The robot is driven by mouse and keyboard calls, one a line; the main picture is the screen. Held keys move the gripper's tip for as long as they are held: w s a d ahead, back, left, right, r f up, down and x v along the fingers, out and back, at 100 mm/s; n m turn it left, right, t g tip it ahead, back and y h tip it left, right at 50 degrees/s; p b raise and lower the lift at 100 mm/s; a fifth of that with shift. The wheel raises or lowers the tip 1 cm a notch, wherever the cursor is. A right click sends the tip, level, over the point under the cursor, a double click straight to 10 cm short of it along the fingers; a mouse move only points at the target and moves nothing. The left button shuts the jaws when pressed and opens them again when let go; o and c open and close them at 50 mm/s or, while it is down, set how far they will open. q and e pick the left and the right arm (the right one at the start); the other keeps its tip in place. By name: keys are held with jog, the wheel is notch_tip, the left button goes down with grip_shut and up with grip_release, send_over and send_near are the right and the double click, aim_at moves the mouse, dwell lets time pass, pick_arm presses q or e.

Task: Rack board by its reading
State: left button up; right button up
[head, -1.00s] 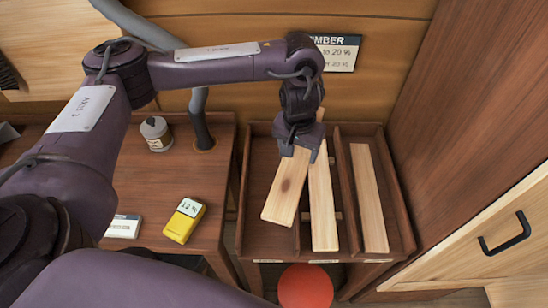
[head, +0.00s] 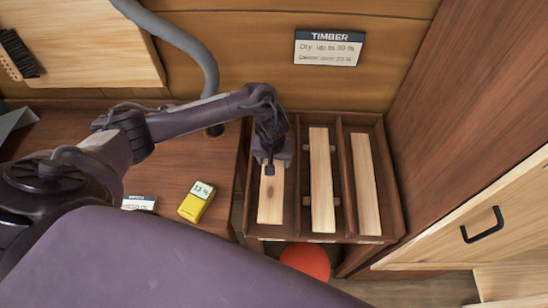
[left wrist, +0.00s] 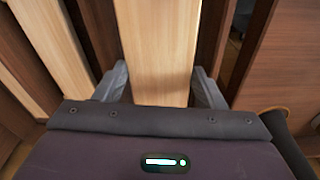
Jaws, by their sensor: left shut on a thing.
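My left gripper (head: 272,168) is shut on a pale board (head: 270,203) with a small dark knot. The board lies lengthwise in line with the left compartment of the brown rack (head: 318,238), in or just above it; I cannot tell whether it touches the floor. In the left wrist view the board (left wrist: 158,45) sits between both fingers. A second board (head: 321,185) lies in the middle compartment and a third board (head: 365,185) in the right one. The yellow meter (head: 195,205) on the bench shows a percentage, seemingly 13 %. My right gripper is not in view.
A timber sign (head: 328,48) on the wall gives dry and damp limits, seemingly split at 20 %. A small label card (head: 139,203) lies beside the meter. A red round seat (head: 306,261) stands before the rack. A wooden panel closes in the right side.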

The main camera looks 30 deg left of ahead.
pick_arm(q)
jog(key=shift+f+b, duration=0.35)
jog(key=shift+f, duration=0.05)
notch_tip(320, 180, down, 4)
jog(key=b, duration=0.5)
jog(key=shift+f, duration=1.25)
jog(key=shift+w+f, duration=0.1)
jog(key=shift+f, duration=0.3)
jog(key=o, duration=1.2)
jog(key=r, duration=0.5)
jog(key=s+r, duration=0.1)
jog(key=r, duration=0.1)
jog(key=shift+d+r+p, duration=0.2)
jog(key=shift+r+p, duration=0.15)
